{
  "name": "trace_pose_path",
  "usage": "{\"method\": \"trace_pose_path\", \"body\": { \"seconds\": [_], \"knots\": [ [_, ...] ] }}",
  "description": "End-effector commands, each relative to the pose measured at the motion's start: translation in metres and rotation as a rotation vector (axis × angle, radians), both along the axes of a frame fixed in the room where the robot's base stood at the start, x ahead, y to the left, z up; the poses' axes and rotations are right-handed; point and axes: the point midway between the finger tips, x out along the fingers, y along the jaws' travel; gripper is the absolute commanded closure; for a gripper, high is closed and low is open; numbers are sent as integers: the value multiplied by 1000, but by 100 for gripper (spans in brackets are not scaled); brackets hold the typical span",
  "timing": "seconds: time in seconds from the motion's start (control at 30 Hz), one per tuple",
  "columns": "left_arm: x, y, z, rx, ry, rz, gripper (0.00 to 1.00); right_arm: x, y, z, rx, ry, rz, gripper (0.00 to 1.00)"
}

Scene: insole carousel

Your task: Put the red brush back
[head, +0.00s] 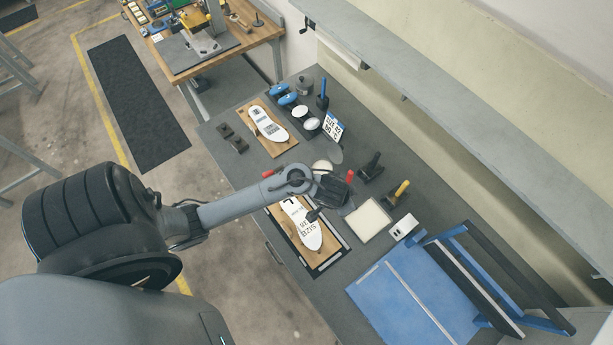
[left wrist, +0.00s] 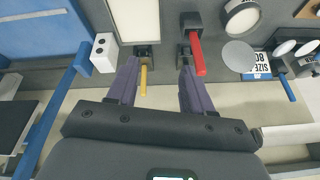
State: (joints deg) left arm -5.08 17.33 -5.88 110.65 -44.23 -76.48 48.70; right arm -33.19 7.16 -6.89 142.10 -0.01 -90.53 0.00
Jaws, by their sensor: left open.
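The red brush's red handle (head: 349,176) shows just right of my left gripper in the head view. In the left wrist view the red handle (left wrist: 198,57) stands in front of a black holder (left wrist: 188,22). I cannot tell whether the brush is seated in it. My left gripper (left wrist: 160,63) is open, with nothing clearly between its fingers. The red handle is close beside the right-hand finger in that view. In the head view my left gripper (head: 328,192) is over the bench, partly hiding what is below. My right gripper is not in view.
A yellow-handled brush (head: 402,188) stands in a neighbouring holder beside a pale pad (head: 367,220). A shoe insole (head: 309,235) lies on a wooden board below my arm. A blue frame (head: 465,240) stands at right. A size sign (head: 333,127) and blue-handled tools are farther back.

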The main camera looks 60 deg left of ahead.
Motion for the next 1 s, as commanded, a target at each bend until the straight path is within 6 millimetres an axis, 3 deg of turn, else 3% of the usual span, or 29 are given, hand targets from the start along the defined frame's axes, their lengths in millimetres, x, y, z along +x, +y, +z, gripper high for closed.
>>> {"method": "trace_pose_path", "body": {
  "seconds": [0.03,0.2,0.4,0.57,1.0],
  "knots": [
    [-24,-12,6,-1,2,-12,49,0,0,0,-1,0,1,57],
    [-89,-25,36,-7,35,-35,49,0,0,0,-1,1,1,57],
    [-142,-26,64,-42,86,-41,49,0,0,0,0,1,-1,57],
    [-157,-24,72,-56,102,-43,49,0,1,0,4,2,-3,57],
    [-157,-24,76,-56,102,-46,49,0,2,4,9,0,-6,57]
  ]
}}
